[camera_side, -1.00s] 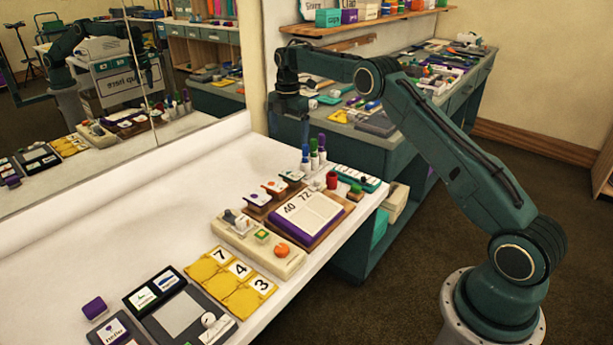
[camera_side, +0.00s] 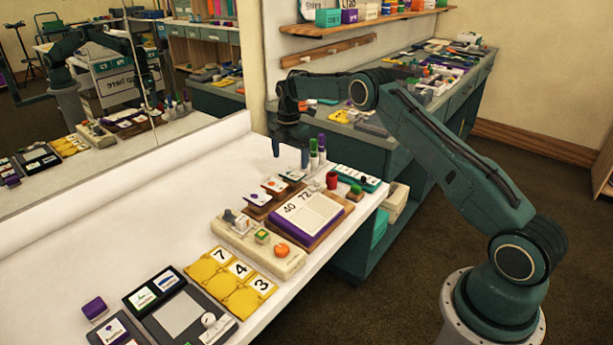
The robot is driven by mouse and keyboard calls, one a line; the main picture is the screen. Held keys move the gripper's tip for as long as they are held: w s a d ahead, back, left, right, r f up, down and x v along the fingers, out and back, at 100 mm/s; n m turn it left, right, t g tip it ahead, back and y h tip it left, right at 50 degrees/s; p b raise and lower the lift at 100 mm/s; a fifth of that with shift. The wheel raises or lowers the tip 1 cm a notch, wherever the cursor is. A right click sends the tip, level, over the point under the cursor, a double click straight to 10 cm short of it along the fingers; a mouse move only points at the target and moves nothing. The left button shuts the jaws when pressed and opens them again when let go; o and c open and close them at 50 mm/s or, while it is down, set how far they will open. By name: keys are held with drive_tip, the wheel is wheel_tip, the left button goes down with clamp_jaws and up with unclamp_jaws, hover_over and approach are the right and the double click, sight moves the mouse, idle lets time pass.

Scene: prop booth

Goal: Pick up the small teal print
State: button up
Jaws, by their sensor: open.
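My gripper (camera_side: 290,147) is open and empty. I cannot tell for sure which item is the small teal print. A small white card with a dark, possibly teal mark (camera_side: 293,176) stands at the far end of a row of cards on brown blocks, below and in front of my gripper. Another white card with a green mark (camera_side: 143,298) lies in a black frame at the near left.
Several capped bottles (camera_side: 314,155) stand upright close to my gripper. A teal tray (camera_side: 355,179), a purple-edged book (camera_side: 308,214), a beige box (camera_side: 262,243) and yellow number cards (camera_side: 231,283) line the table's right side. The white sheet (camera_side: 130,230) at left is mostly bare. A mirror stands behind.

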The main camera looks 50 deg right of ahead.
sight(290, 176)
drive_tip(key=shift+f, duration=0.1)
drive_tip(key=shift+f, duration=2.55)
drive_tip(key=shift+f, duration=0.25)
drive_tip(key=c, duration=1.1)
